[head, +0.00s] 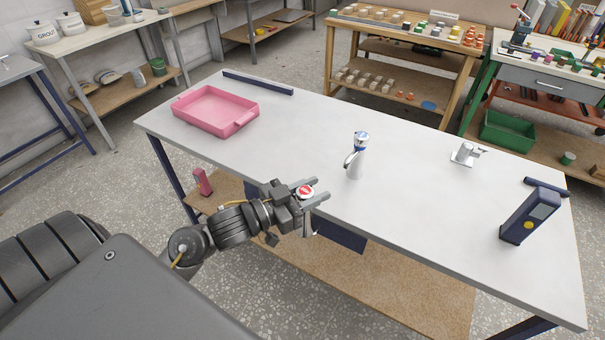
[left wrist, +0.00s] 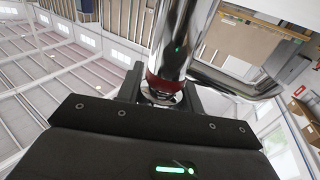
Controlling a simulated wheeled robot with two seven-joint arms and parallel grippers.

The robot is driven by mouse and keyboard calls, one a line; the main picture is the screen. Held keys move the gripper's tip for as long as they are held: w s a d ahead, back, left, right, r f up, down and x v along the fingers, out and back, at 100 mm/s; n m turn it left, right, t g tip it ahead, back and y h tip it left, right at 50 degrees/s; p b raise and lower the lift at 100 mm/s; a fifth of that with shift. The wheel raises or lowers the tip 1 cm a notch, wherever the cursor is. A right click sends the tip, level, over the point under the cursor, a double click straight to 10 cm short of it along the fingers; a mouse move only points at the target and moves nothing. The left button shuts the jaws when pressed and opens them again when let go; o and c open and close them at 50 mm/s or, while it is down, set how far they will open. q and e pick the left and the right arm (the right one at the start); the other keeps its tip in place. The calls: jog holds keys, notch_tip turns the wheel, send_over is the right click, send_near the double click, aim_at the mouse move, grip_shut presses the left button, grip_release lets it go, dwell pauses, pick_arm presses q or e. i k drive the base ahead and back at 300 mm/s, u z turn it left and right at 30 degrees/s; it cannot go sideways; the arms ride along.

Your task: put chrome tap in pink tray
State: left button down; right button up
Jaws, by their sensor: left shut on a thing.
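My left gripper (head: 316,192) is shut on a chrome tap at the table's front edge. The tap's round red-and-white top (head: 306,191) shows between the fingers, and its spout hangs below. In the left wrist view the chrome tap (left wrist: 182,40) is a shiny upright cylinder with a red ring at its base and a spout reaching right. The pink tray (head: 213,123) lies at the table's far left and looks empty. My right gripper is not in view.
A second tap with a blue ring (head: 357,157) stands near the middle of the white table (head: 290,135). A white fitting (head: 465,154) and a navy device (head: 530,215) stand to the right. A navy bar (head: 258,83) lies behind the tray. The tabletop between gripper and tray is clear.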

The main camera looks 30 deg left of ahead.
aim_at(228, 115)
jog(key=k, duration=1)
jog(key=u, duration=1.55)
jog(key=i, duration=1.15)
jog(key=z, duration=1.45)
jog(key=i, duration=0.15)
jog(key=u, duration=0.1)
